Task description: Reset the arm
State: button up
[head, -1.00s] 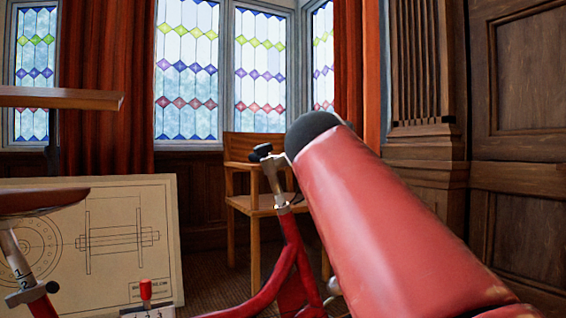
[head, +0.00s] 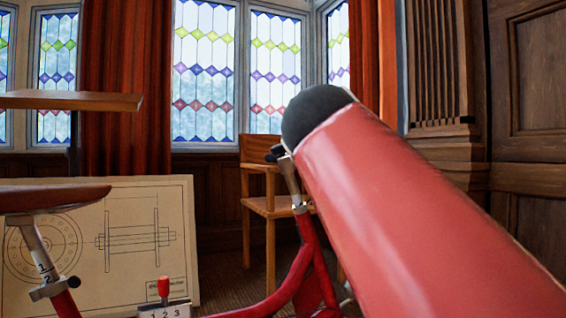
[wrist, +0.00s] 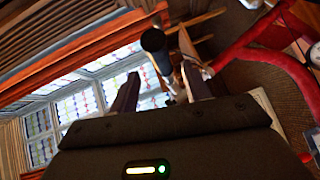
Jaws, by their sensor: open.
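My gripper (wrist: 158,80) shows in the wrist view with its two dark fingers well apart, so it is open. A dark round-ended post (wrist: 153,40) shows in line with the gap between them. I cannot tell how far beyond the fingertips it is, and I see no grip on it. The gripper is not visible in the head view. There, a large red cylinder with a dark rounded end slants across the right half and hides what is behind it.
A red tubular frame (head: 309,265) with a silver post stands left of the cylinder. A brown seat (head: 52,199), a lever box marked 1 2 3 (head: 165,310) and a drawing board (head: 132,277) are at the left. A wooden chair (head: 268,206) stands behind, near the windows.

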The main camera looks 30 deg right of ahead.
jog(key=shift+s+a, duration=0.3)
jog(key=shift+a, duration=0.15)
jog(key=w+a+f+m+y, duration=0.15)
jog(key=a+f+y, duration=0.35)
jog(key=f, duration=0.7)
jog(key=w+a+f+y, duration=0.25)
jog(key=a+f, duration=0.35)
jog(key=f, duration=0.5)
jog(key=s+a+f+m+g+y, duration=0.1)
jog(key=s+a+f+y, duration=0.1)
jog(key=a+f, duration=0.2)
jog(key=s+a+f+m+g+y, duration=0.1)
jog(key=s+a+f+y, duration=0.1)
jog(key=f, duration=0.8)
jog(key=s+a+f+m+g+y, duration=0.1)
jog(key=s+a+f, duration=0.3)
jog(key=f, duration=0.4)
jog(key=shift+a+m+g+y, duration=0.4)
jog(key=shift+a+m+y, duration=0.05)
jog(key=shift+a, duration=0.4)
jog(key=shift+r, duration=0.1)
jog(key=shift+c, duration=0.2)
